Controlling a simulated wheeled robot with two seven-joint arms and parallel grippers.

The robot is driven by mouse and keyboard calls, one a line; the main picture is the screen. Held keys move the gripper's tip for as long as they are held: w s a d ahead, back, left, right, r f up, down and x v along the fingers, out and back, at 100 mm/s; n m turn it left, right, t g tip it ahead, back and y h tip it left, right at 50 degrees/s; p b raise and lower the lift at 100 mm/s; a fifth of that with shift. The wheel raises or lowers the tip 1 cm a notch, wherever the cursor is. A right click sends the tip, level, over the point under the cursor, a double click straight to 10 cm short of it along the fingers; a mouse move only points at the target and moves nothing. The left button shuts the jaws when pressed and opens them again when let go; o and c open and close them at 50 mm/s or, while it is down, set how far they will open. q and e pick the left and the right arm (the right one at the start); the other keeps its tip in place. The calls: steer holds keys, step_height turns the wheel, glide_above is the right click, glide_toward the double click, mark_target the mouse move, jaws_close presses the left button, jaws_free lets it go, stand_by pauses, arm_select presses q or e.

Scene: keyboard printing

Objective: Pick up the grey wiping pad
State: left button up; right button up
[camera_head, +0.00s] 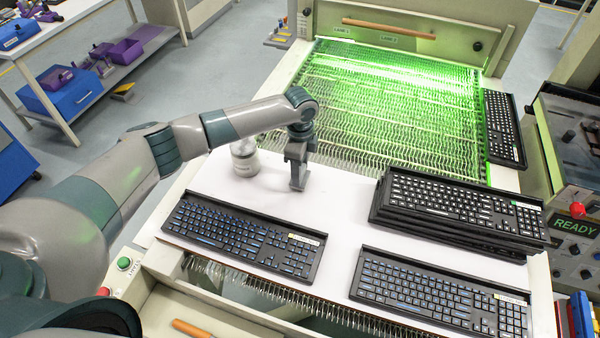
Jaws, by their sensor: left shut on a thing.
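My left gripper (298,164) points down over the white work surface, right of a small container. It is shut on the grey wiping pad (299,181), a small grey block that shows at its fingertips and is mostly hidden by the fingers. I cannot tell whether the pad touches the surface. My right gripper is not in view.
Stacked keyboards (460,205) stand at right. A green-lit bed (390,100) lies behind. White surface (335,215) between is clear.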

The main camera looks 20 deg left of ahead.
arm_select(q)
steer(key=shift+r, duration=0.35)
step_height(320, 180, up, 3)
steer(key=shift+d+f+b, duration=0.1)
steer(key=shift+f+b, duration=0.1)
steer(key=shift+b, duration=0.7)
steer(key=w+d+r+b, duration=0.2)
steer(key=d+r+b, duration=0.2)
steer(key=d+r, duration=0.3)
steer(key=shift+w+d, duration=0.15)
steer(key=shift+d, duration=2.05)
steer(key=o, duration=0.4)
steer(key=c, duration=0.4)
steer(key=shift+a, duration=0.1)
